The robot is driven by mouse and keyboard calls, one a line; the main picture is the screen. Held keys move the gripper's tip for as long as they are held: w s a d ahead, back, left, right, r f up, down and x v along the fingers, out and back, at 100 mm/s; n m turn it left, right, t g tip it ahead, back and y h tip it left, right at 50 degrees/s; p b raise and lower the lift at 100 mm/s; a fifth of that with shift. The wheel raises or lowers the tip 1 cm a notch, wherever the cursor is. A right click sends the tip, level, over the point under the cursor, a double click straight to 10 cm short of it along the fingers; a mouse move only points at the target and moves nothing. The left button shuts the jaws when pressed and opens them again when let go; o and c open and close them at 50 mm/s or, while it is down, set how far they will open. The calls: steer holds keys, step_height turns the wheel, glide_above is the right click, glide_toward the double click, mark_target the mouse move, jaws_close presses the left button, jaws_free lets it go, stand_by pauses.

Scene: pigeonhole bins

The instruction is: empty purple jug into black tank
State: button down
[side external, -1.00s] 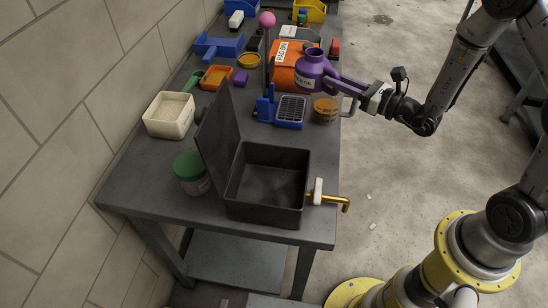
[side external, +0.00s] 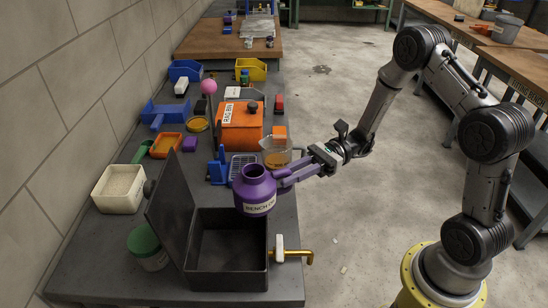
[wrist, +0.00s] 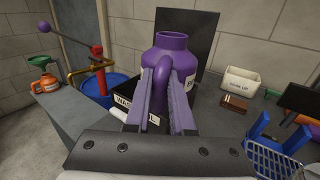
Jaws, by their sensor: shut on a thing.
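The purple jug (side external: 254,186) is held by my gripper (side external: 281,181) at its handle side. In the side external view it is upright, above the far right part of the black tank (side external: 228,277). The tank's lid (side external: 171,217) stands open on its left side, and the visible interior looks empty. In the wrist view the jug (wrist: 183,56) sits between the fingers of my gripper (wrist: 164,80), its mouth up. The jug hides part of the tank (wrist: 124,101) there. The jug's contents are not visible.
A brass tap (side external: 296,254) sticks out at the tank's right. A green-lidded jar (side external: 146,248) and a cream bin (side external: 119,188) stand to its left. Behind the jug are a glass beaker (side external: 276,153), a blue rack (side external: 218,167) and an orange rag bin (side external: 240,128).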

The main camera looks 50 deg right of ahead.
mark_target(261, 177)
step_height(261, 177, down, 2)
steer(key=s+d+n+g, duration=0.2)
steer(key=d+g, duration=0.1)
step_height(261, 177, up, 5)
steer(key=a+m+h, duration=0.2)
steer(key=h, duration=0.4)
steer(key=w+a+h, duration=0.1)
steer(key=a+h, duration=0.1)
steer(key=h, duration=0.1)
steer(key=w+a+r+g+h, duration=0.1)
steer(key=a+h, duration=0.2)
steer(key=w+a+g+h, duration=0.1)
steer(key=a+h, duration=0.2)
steer(key=shift+a+r+m+h, duration=0.15)
steer(key=shift+a+m+h, duration=0.05)
steer(key=shift+m+h, duration=0.1)
steer(key=shift+g, duration=0.3)
steer(key=shift+w+a+h, duration=0.25)
steer(key=shift+a+h, duration=0.55)
steer(key=shift+w+a+r+g+h, duration=0.15)
steer(key=shift+a+g+h, duration=0.1)
steer(key=shift+a+h, duration=0.3)
steer(key=shift+w+a+r+g+h, duration=0.15)
steer(key=shift+a+g+h, duration=0.1)
steer(key=shift+a+h, duration=0.25)
